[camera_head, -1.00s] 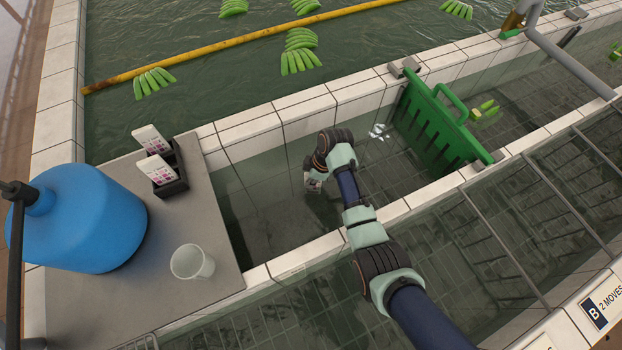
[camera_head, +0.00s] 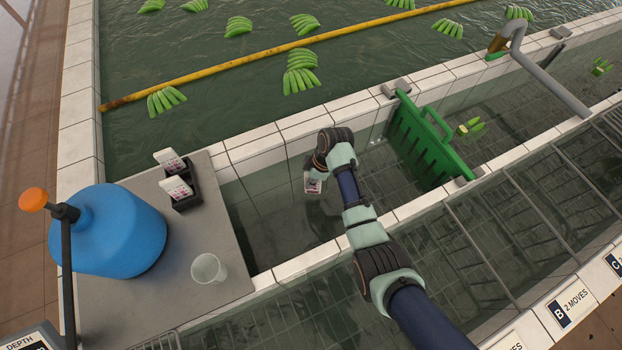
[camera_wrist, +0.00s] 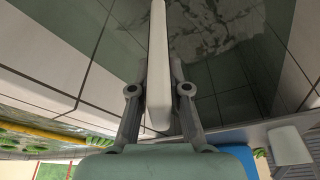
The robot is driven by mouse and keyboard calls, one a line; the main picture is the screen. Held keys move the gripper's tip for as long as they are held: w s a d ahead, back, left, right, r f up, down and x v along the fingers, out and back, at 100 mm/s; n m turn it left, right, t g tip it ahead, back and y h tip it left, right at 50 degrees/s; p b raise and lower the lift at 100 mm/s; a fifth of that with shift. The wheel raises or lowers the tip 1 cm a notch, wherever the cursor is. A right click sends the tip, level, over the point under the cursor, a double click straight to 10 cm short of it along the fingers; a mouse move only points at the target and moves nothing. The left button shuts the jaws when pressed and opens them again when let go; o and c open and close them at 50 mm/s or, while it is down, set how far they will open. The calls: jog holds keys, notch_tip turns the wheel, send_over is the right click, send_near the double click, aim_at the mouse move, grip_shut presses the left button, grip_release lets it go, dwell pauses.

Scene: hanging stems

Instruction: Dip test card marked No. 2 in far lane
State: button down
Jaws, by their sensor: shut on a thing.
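My gripper (camera_head: 316,174) is shut on a white test card (camera_head: 313,187) with purplish patches, over the lane (camera_head: 275,215) between the bench and the green gate. In the wrist view the card (camera_wrist: 158,60) shows edge-on as a white strip between my two fingers (camera_wrist: 160,90). The card's number cannot be read. I cannot tell whether its lower end touches the water. Two more white cards, one behind (camera_head: 169,160) and one in front (camera_head: 176,188), stand in a dark holder (camera_head: 187,202) on the bench.
A grey bench (camera_head: 150,290) bears a blue jug (camera_head: 110,235) and a clear cup (camera_head: 208,269). The green slotted gate (camera_head: 425,142) crosses the lane to the right. Tiled walls (camera_head: 285,140) edge the lane. Behind is a pool with green banana clusters and a yellow boom (camera_head: 240,58).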

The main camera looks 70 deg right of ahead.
notch_tip(320, 180, up, 11)
jog(key=p, duration=0.9)
jog(key=shift+f, duration=0.35)
jog(key=shift+w, duration=0.1)
